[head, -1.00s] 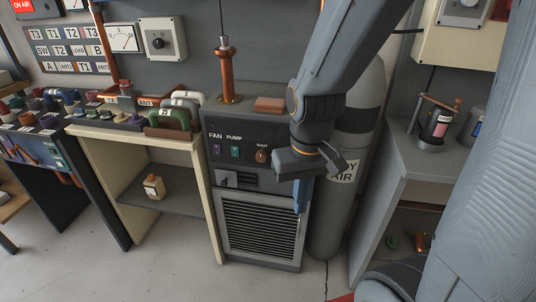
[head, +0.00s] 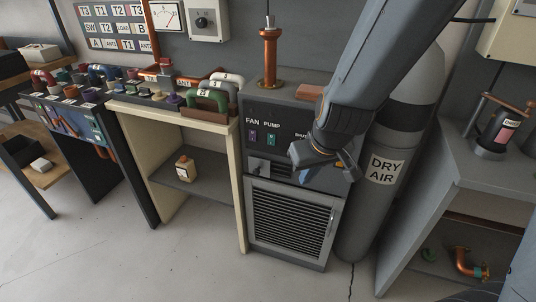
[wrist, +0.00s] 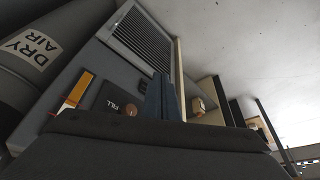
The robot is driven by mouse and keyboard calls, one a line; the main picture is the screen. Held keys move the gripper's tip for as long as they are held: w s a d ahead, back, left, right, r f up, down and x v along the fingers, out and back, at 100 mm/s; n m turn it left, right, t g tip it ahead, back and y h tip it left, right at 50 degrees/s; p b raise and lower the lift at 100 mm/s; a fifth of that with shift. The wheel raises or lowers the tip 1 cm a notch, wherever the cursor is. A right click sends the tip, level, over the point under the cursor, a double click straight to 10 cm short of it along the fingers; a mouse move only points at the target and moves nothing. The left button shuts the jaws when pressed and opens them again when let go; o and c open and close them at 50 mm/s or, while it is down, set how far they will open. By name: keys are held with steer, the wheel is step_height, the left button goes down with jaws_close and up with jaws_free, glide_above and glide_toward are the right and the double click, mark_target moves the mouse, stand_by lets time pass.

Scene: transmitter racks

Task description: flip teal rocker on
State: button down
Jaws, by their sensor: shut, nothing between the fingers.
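The teal rocker (head: 271,139) is a small upright switch under the PUMP label on the dark front panel of the grey cabinet (head: 262,169). A purple rocker (head: 252,135) under FAN is just left of it. Which way the teal rocker is tipped is too small to tell. My gripper (head: 322,158) is in front of the panel's right part, to the right of and slightly below the teal rocker, apart from it. In the wrist view my fingers (wrist: 161,97) are together and empty, pointing toward the cabinet. No teal rocker can be made out there.
A grey DRY AIR cylinder (head: 387,170) stands right of the cabinet. A cream bench (head: 185,118) with green and grey handles is on its left. A copper post (head: 270,60) rises from the cabinet top. The wrist view shows a FILL plate (wrist: 112,104). The front floor is clear.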

mark_target(270, 144)
steer(key=w+a+f+n+t+h+b, duration=0.1)
steer(key=w+a+f+n+t+b, duration=0.2)
steer(key=w+a, duration=0.3)
steer(key=w+a+f+n+t+b, duration=0.3)
steer(key=w+a+t, duration=0.1)
steer(key=w+a, duration=0.15)
steer(key=s+a+n+t+h+b, duration=0.1)
steer(key=s+n+t+h+b, duration=0.1)
steer(key=h, duration=0.1)
steer(key=s+a+n+t+h+b, duration=0.1)
steer(key=a+n+t+h+b, duration=0.1)
steer(key=shift+s+a+h, duration=0.1)
steer(key=shift+s+h, duration=0.3)
steer(key=shift+w, duration=0.1)
steer(key=x, duration=0.4)
steer(key=b+x, duration=0.1)
steer(key=x, duration=0.4)
steer(key=b+x, duration=0.1)
steer(key=x, duration=0.3)
steer(key=shift+w+r, duration=0.2)
steer(key=shift+w, duration=0.25)
